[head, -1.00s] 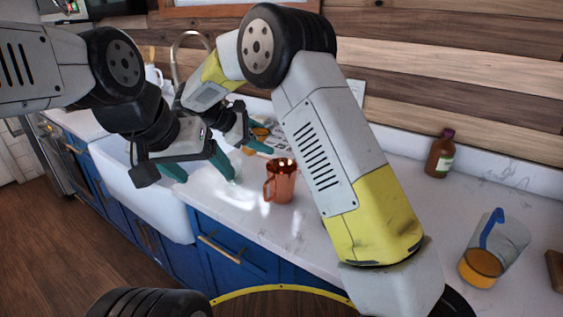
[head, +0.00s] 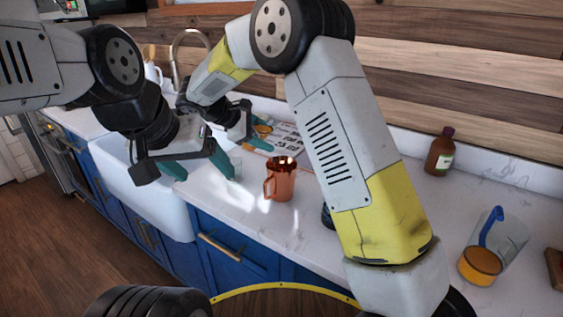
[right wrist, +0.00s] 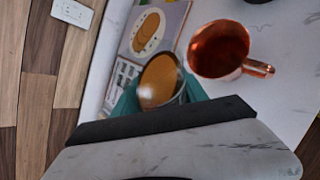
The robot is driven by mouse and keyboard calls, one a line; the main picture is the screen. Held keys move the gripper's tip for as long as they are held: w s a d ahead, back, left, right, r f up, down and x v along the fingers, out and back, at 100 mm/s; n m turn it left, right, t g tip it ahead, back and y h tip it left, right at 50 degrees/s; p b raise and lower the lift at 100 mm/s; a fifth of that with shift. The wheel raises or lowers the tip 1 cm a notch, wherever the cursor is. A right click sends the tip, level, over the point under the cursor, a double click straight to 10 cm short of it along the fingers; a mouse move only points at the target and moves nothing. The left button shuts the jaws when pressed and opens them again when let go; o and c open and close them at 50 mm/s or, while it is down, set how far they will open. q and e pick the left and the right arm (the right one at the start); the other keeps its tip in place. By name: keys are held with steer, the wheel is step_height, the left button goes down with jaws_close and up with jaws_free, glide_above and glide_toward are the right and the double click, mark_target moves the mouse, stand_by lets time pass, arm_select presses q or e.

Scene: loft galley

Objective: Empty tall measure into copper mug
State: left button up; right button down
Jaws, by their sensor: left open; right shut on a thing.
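The copper mug (head: 280,182) stands upright on the counter, its handle to the left in the head view. It also shows in the right wrist view (right wrist: 218,50), looking empty. My right gripper (head: 250,142) is shut on a round vessel with orange-brown content, taken as the tall measure (right wrist: 160,82), seen between the teal fingers in the right wrist view. The measure is beside the mug there, apart from it; its height and tilt are unclear. In the head view it is hard to make out. My left gripper (head: 203,168) is open and empty, left of the mug, near the sink.
A clear jug (head: 488,250) with a blue handle and orange content stands at the right. A brown bottle (head: 440,152) stands by the wall. An open book or printed sheet (head: 287,138) lies behind the mug. The white sink (head: 140,190) is at the left.

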steer(key=shift+r+m+y+p, duration=0.3)
steer(key=shift+p, duration=0.05)
stand_by(0.4)
steer(key=shift+w+a+f+m+t+y+p, duration=0.2)
steer(key=shift+f+m+t+y+p, duration=0.25)
steer(key=shift+f, duration=0.6)
steer(key=shift+w+a+f+m+t+y+p, duration=0.15)
steer(key=shift+f+m+t+y+p, duration=0.1)
steer(key=shift+f+t+y+p, duration=0.6)
stand_by(0.8)
steer(key=shift+f+m+y, duration=0.3)
steer(key=shift+f+m, duration=0.1)
stand_by(1.1)
steer(key=shift+s+d+r+m+t+y, duration=0.3)
steer(key=shift+s+d+r+t+y, duration=0.1)
steer(key=shift+r+t+y, duration=0.15)
stand_by(1.3)
steer(key=shift+r+m+t+y+b, duration=0.25)
steer(key=shift+r+m+b, duration=0.05)
steer(key=shift+b, duration=0.1)
stand_by(0.7)
